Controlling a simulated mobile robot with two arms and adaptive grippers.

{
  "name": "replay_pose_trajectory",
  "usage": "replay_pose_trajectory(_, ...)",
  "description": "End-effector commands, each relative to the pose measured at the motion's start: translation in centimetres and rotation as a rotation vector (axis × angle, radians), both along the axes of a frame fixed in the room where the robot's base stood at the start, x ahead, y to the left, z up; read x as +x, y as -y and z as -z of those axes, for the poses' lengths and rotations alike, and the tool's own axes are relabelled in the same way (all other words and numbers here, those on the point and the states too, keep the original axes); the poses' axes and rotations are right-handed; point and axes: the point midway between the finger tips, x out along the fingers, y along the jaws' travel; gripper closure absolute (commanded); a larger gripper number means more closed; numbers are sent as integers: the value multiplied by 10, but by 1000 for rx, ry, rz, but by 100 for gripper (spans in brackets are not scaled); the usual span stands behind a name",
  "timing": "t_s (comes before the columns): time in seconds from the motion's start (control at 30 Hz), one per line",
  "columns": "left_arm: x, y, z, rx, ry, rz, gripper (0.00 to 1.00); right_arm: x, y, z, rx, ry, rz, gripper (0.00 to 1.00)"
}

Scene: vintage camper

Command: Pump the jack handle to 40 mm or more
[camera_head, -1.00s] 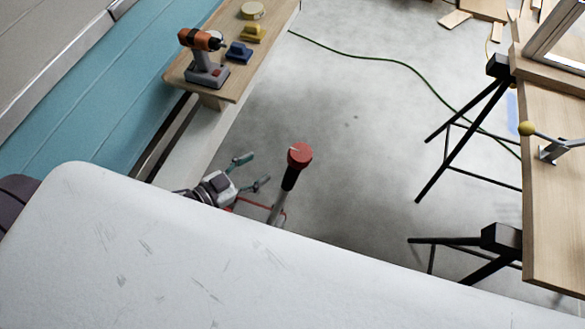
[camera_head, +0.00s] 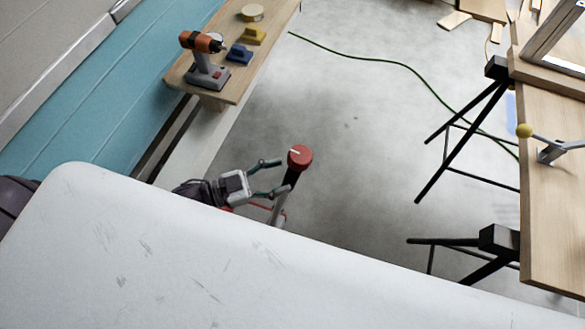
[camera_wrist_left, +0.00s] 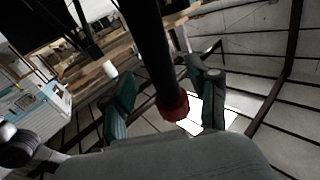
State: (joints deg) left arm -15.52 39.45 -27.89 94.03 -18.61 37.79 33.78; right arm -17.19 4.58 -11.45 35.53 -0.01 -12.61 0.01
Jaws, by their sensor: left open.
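The jack handle is a pole with a black grip and a red round knob (camera_head: 300,158), standing up from behind the white surface in the head view; its lower end and the jack are hidden. My left gripper (camera_head: 277,178) is open, with its two fingers reaching right toward the black grip just below the knob. In the left wrist view the black handle (camera_wrist_left: 150,45) and its red end (camera_wrist_left: 173,108) lie between the two spread green fingers (camera_wrist_left: 165,90). I cannot tell whether either finger touches it. My right gripper is not in view.
A large white scratched surface (camera_head: 150,260) fills the foreground and hides the floor below. A wooden shelf (camera_head: 225,75) at upper left holds an orange drill (camera_head: 203,60) and small blocks. A wooden workbench (camera_head: 553,220) on black trestles (camera_head: 470,140) stands at right.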

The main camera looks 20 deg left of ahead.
Motion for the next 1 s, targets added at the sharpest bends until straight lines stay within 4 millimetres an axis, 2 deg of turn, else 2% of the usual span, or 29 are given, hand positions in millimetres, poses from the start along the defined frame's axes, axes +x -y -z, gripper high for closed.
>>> replay_pose_trajectory(0.1, 12, 16, -2, -2, 2, 0, 40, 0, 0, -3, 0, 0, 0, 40)
replay_pose_trajectory(0.23, 20, 26, -1, -1, 1, 0, 40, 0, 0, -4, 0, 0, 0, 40)
replay_pose_trajectory(0.63, 23, 32, 0, 0, 0, 0, 42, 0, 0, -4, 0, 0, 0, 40)
replay_pose_trajectory(0.9, 23, 32, 0, 0, 0, 0, 87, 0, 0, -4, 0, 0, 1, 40)
replay_pose_trajectory(1.0, 23, 31, 0, 0, 0, 0, 100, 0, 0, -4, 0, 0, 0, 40)
